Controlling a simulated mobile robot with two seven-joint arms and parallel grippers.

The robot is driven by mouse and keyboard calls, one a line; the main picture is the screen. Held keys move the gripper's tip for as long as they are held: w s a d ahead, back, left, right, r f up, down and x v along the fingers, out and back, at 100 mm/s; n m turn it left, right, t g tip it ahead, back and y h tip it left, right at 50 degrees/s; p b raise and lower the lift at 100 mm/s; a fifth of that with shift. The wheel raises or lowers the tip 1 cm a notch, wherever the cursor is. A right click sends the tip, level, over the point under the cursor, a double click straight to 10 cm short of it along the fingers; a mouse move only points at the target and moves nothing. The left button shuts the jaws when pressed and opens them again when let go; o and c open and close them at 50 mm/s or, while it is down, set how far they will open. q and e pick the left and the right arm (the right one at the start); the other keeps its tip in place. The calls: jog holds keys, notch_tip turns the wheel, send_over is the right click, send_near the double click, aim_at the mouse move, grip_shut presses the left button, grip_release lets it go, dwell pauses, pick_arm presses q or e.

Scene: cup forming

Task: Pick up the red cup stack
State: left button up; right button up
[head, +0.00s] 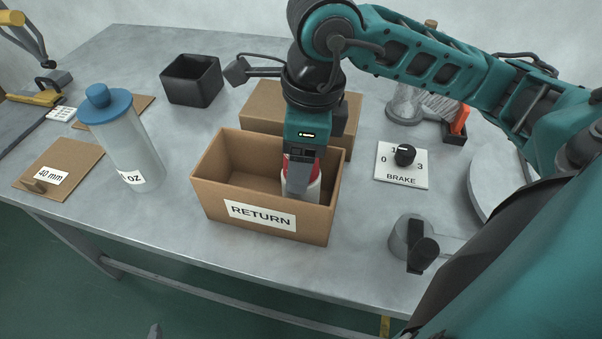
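My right gripper (298,190) reaches down from the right arm into the open cardboard box labelled RETURN (216,196). A red and white item (315,188), probably the red cup stack, stands upright in the right part of this box. The gripper's grey fingers are at it and cover much of it. The red shows just under the gripper body and the white lower down. The lower end of the item is hidden by the box's front wall. I cannot tell whether the fingers are closed on it. My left gripper is not in view.
A second cardboard box (262,105) stands close behind. A blue-lidded clear container (128,150) and a black bin (192,82) are to the left. A brake dial plate (402,178) and a grey clamp-like fixture (408,240) are to the right.

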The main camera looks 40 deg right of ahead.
jog(key=c, duration=1.1)
jog(key=shift+r, duration=0.15)
jog(key=shift+c, duration=0.2)
